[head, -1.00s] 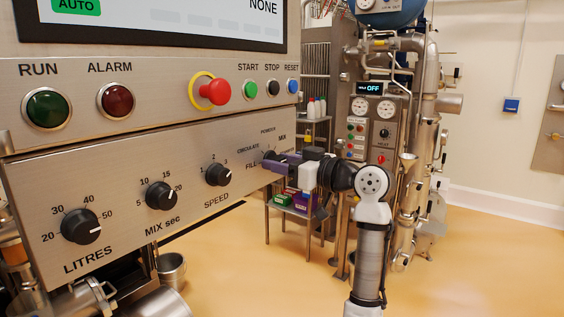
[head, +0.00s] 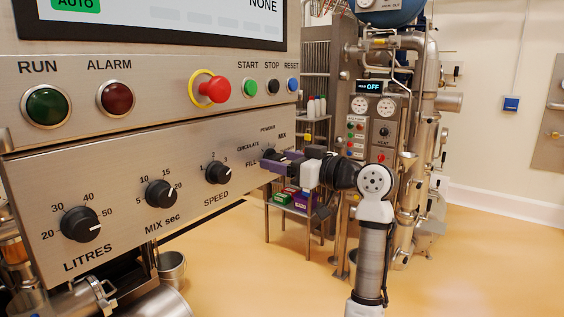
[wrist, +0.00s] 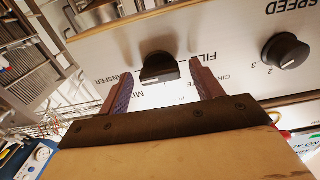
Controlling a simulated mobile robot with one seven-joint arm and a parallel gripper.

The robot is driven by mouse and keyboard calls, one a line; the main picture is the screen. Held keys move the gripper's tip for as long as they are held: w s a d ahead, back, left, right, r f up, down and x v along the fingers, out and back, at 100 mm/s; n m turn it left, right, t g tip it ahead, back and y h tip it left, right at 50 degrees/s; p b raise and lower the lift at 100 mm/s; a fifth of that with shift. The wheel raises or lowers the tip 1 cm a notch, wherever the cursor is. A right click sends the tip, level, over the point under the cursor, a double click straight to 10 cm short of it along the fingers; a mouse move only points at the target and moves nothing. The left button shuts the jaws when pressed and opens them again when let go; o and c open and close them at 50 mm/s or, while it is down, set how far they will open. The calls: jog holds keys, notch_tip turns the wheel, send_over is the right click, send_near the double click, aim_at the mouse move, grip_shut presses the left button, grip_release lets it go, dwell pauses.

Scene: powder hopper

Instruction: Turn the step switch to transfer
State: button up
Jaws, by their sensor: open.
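The step switch is a black knob on the steel panel, with FILL, CIRCULATE, POWDER, MIX and TRANSFER labels around it. In the wrist view the knob (wrist: 159,68) sits between the two purple-grey fingertips of my gripper (wrist: 160,74). The fingers are open, with a visible gap on each side of the knob. The TRANSFER label (wrist: 114,79) is partly covered by the left finger there. In the head view my gripper (head: 272,161) is at the right end of the panel and hides part of the switch (head: 268,153). I cannot tell clearly which label the pointer faces.
The SPEED knob (head: 218,173), MIX sec knob (head: 160,194) and LITRES knob (head: 81,225) lie left along the panel. A red emergency button (head: 215,90) juts out above. A table with boxes (head: 298,203) stands behind my gripper. Floor is clear at right.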

jog(key=b+v, duration=0.3)
jog(key=v, duration=1)
jog(key=shift+b, duration=0.3)
jog(key=shift+s+d, duration=0.2)
jog(key=shift+d, duration=0.1)
